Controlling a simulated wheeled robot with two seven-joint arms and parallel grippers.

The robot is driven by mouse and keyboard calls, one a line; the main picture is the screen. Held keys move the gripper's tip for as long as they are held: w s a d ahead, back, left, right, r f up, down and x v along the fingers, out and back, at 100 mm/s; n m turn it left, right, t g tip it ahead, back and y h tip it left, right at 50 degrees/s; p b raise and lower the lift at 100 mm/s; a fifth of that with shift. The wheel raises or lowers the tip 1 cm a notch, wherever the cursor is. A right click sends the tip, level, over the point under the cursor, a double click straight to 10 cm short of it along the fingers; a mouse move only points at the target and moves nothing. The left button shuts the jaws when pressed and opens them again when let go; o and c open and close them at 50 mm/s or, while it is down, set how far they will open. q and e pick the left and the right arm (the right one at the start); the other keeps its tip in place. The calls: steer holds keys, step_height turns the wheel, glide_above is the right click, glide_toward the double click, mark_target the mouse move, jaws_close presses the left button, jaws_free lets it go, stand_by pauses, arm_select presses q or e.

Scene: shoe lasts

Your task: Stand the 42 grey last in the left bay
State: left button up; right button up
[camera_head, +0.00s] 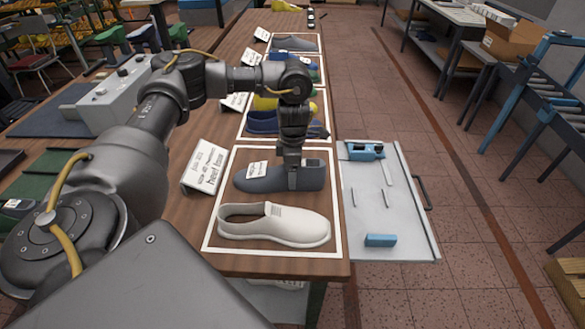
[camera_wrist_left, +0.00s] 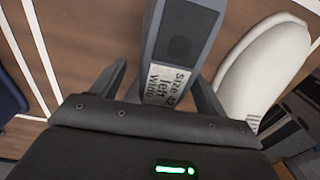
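The grey last (camera_head: 255,184) lies lengthwise in the nearest white-outlined bay (camera_head: 209,236), beside a white shoe (camera_head: 275,225). In the left wrist view the grey last (camera_wrist_left: 183,35) carries a label (camera_wrist_left: 166,84) reading "Size 42 left wide". My left gripper (camera_head: 292,180) points down over the last's right part. In the left wrist view my left gripper (camera_wrist_left: 158,75) has its fingers on either side of the last. A gap shows at the left finger; contact at the right finger is unclear. My right gripper is not in view.
A card (camera_head: 207,166) stands left of the bay. Farther bays hold a blue shoe (camera_head: 272,123) and other shoes. A grey tray (camera_head: 398,225) at the right holds a blue block (camera_head: 380,240) and small tools. A grey control box (camera_head: 115,95) stands at the left.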

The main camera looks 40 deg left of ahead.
arm_select(q)
step_height(320, 180, up, 11)
steer(key=shift+w+a+f+p, duration=0.1)
steer(key=shift+p, duration=0.25)
stand_by(0.3)
stand_by(0.4)
